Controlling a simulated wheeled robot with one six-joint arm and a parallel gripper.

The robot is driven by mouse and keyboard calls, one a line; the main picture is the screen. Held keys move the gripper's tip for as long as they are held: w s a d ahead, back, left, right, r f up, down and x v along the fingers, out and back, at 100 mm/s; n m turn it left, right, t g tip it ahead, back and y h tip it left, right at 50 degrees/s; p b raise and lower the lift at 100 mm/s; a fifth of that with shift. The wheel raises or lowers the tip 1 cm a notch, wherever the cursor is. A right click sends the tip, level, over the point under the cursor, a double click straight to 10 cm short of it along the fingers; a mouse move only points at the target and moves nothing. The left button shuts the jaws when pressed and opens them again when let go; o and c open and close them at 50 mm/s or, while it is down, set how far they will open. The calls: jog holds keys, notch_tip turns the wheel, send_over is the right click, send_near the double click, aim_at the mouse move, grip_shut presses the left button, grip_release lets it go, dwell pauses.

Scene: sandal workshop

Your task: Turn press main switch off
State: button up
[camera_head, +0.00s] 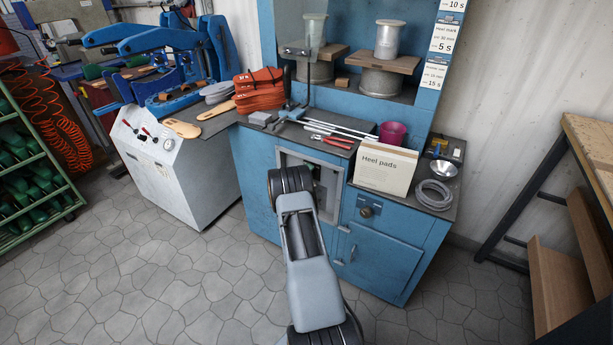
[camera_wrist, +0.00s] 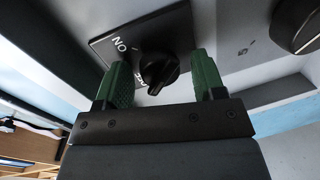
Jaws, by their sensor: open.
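The main switch is a black rotary knob (camera_wrist: 158,70) on a dark label plate (camera_wrist: 112,46) in the wrist view. White letters reading ON, seen upside down, show at the plate's left; a second label is partly hidden by the knob. I cannot tell which label the knob points at. My gripper (camera_wrist: 163,62) is open, with one green finger on each side of the knob. Gaps show between the fingers and the knob.
A round knob (camera_wrist: 305,30) is at the wrist view's right. On the cabinet top are a Heel pads box (camera_head: 385,168), a magenta cup (camera_head: 392,133) and red-handled pliers (camera_head: 331,142). A white-sided press (camera_head: 160,165) stands left. The stone floor (camera_head: 170,285) in front is clear.

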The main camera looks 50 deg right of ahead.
jog(key=p+v, duration=0.1)
jog(key=v, duration=1.3)
jog(key=shift+d+r, duration=0.15)
